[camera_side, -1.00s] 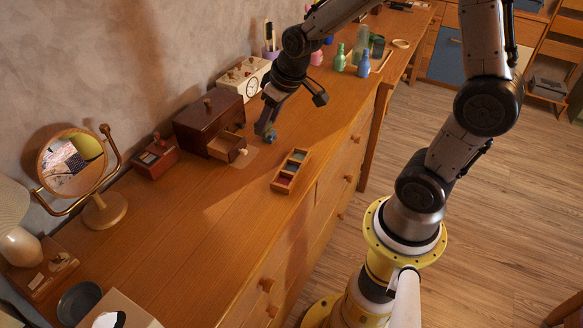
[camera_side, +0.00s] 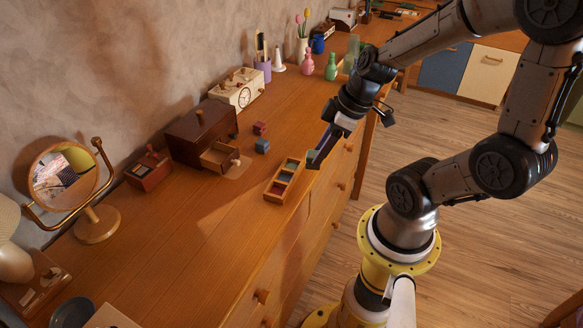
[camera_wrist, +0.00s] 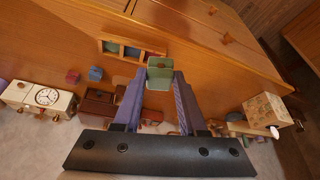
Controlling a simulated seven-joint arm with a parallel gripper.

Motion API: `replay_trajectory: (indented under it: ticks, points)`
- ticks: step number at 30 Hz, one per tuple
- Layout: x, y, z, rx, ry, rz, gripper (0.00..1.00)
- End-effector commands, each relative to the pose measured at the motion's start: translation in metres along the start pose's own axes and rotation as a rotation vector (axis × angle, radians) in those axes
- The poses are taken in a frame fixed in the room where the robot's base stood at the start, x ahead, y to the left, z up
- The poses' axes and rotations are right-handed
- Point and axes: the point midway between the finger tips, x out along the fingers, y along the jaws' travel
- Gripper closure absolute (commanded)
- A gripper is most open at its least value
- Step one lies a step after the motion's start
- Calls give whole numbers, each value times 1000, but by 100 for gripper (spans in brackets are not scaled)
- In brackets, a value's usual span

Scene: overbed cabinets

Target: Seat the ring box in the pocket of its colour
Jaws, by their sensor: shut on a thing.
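My gripper (camera_side: 316,158) is shut on a green ring box (camera_wrist: 160,72) and holds it above the dresser top, by the front edge. The wooden pocket tray (camera_side: 270,196) lies just left of the gripper in the side view.
A blue box (camera_side: 262,146) and a red box (camera_side: 260,128) stand behind the tray. A dark cabinet (camera_side: 200,130) with an open small drawer (camera_side: 219,157) is left of them. A clock (camera_side: 243,93) and bottles (camera_side: 331,68) stand farther back.

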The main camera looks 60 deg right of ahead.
Motion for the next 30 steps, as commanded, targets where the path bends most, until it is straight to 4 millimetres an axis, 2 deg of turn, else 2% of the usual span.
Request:
replay_trajectory:
  ticks: [1, 4, 11, 24, 30]
  points:
    - [-6, 1, 10, 41, 3, 22, 100]
    - [-14, 6, 22, 130, 2, 57, 100]
    - [-18, 19, 26, 192, -2, 76, 100]
    - [44, 78, -18, 193, -5, 75, 100]
    - [82, 97, -24, 193, -4, 77, 100]
